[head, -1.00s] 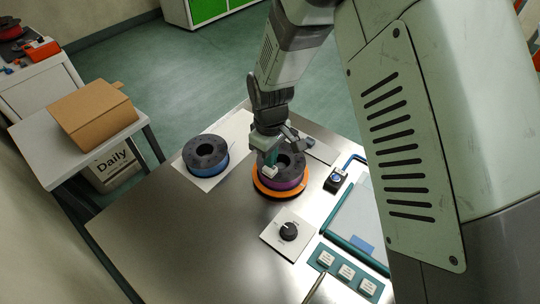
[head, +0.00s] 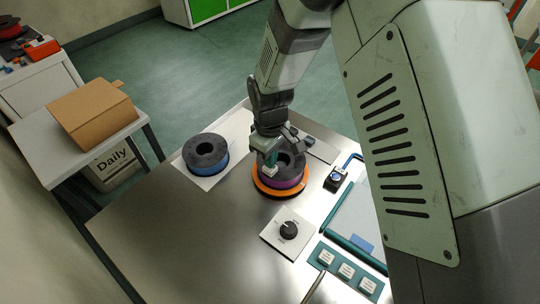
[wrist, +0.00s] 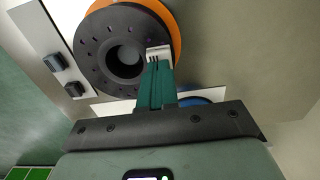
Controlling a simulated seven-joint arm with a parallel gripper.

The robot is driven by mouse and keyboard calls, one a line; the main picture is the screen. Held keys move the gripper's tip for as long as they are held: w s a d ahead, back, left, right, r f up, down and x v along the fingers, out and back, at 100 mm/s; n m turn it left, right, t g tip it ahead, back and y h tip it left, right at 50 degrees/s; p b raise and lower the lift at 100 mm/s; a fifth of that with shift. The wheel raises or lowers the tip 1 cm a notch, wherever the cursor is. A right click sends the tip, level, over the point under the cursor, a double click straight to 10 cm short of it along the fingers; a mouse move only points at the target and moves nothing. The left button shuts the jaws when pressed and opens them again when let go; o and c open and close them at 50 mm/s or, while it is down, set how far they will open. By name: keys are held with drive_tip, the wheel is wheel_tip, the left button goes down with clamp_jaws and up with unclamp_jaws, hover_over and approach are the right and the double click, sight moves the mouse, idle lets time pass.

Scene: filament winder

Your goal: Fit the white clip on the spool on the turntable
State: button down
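The spool (head: 288,182) with dark flanges and purple filament sits on the orange turntable (head: 261,187). In the wrist view the same spool (wrist: 97,50) shows its round hub hole, with the orange turntable (wrist: 173,24) beyond its edge. My gripper (head: 269,163) is over the near-left part of the spool. Its teal fingers are shut on the white clip (wrist: 160,52), which lies at the spool's rim in the wrist view. The clip (head: 270,170) also shows small in the head view. I cannot tell whether the clip touches the flange.
A blue spool (head: 206,155) stands on a pale plate to the left. A dial (head: 288,231) on a square plate is in front of the turntable. Labelled white buttons (head: 346,271) and a small black switch box (head: 335,180) are at right. The table's left front is bare.

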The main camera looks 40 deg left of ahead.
drive_tip(key=shift+f, duration=0.35)
idle(0.3)
idle(0.5)
drive_tip(key=shift+r, duration=3)
